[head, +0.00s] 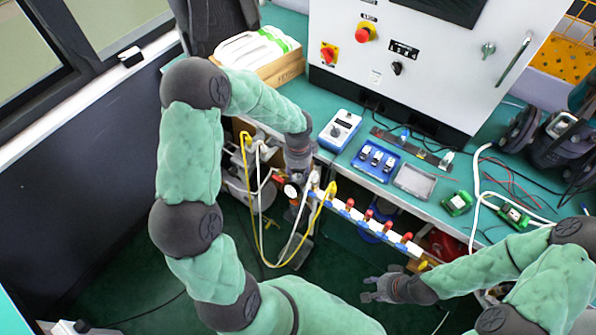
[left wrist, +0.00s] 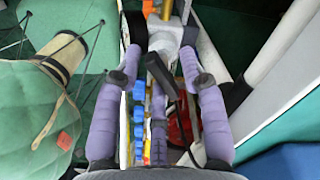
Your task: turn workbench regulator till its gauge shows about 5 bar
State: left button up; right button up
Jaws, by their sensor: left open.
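The workbench regulator's small round gauge (head: 291,190) shows at the bench's front edge in the head view, beside a manifold bar (head: 372,222) with red-handled valves. The gauge is too small to read. My left gripper (head: 299,168) is just above the gauge, pointing down, and hides most of the regulator. In the left wrist view its purple fingers (left wrist: 160,62) are spread, and a grey fitting (left wrist: 165,35) shows between and beyond the tips. I cannot tell whether they touch it.
Yellow and white hoses (head: 262,215) hang around the regulator. On the green bench (head: 350,165) are a blue-grey meter (head: 341,130), a blue tray (head: 375,160) and a grey tray (head: 414,180). A white control cabinet (head: 440,70) stands behind.

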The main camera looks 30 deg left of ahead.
pick_arm(q)
grip_shut()
jog(key=shift+r+m+p, duration=0.1)
jog(key=shift+m+p, duration=0.4)
jog(key=shift+p, duration=0.2)
jog(key=m+p, duration=0.3)
jog(key=p, duration=0.1)
jog(key=shift+s+r+m, duration=0.1)
jog(key=shift+m, duration=0.3)
jog(key=m+p, duration=0.2)
jog(key=p, duration=0.1)
jog(key=shift+a+m, duration=0.1)
jog(key=shift+m, duration=0.3)
jog(key=shift+m+p, duration=0.6)
jog(key=shift+p, duration=0.1)
jog(key=shift+f, duration=0.2)
